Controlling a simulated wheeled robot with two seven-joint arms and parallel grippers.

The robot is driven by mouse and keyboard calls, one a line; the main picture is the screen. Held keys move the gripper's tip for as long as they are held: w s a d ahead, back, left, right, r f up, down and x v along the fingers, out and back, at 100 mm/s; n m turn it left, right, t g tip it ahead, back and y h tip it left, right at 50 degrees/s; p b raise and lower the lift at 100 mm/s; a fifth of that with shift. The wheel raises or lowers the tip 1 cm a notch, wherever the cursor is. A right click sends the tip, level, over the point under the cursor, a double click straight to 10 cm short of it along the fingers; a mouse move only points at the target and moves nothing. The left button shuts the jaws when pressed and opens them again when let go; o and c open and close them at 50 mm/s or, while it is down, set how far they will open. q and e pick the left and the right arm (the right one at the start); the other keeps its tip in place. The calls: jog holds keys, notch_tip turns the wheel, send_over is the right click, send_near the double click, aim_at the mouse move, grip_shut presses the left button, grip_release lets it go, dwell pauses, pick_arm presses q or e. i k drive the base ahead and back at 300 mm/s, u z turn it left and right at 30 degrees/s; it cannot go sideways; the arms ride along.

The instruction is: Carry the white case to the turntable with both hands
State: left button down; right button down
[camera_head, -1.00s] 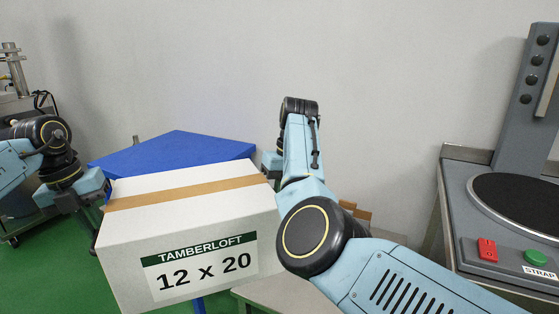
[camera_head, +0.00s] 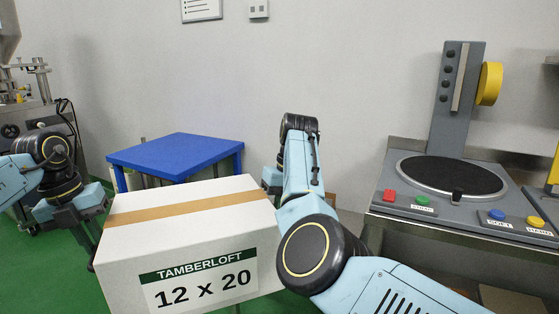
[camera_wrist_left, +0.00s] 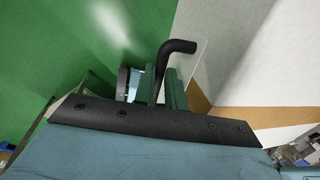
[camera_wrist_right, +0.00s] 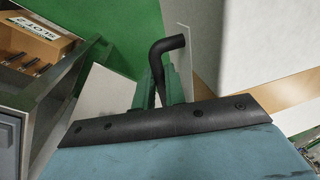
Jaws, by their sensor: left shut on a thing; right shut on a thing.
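The white case (camera_head: 190,220) is a closed box with a brown tape strip and a green-topped TAMBERLOFT 12 x 20 label. It is held in front of me, its top roughly level. My left gripper (camera_head: 92,222) is shut on its left side. My right gripper (camera_head: 272,182) is at its right side, mostly hidden behind my own arm. The case wall also shows close up in the left wrist view (camera_wrist_left: 240,60) and the right wrist view (camera_wrist_right: 250,50), beside the shut jaws. The turntable (camera_head: 450,175), a black disc in a grey machine, stands to the right, apart from the case.
A blue table (camera_head: 175,155) stands behind the case. The turntable machine has an upright post (camera_head: 458,100) at its back, and red (camera_head: 389,196), green (camera_head: 422,200) and blue (camera_head: 497,214) buttons in front. Steel equipment (camera_head: 35,100) stands at far left.

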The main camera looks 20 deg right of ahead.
aim_at(449, 172)
jog(key=u, duration=0.25)
jog(key=k, duration=0.15)
jog(key=z, duration=1.9)
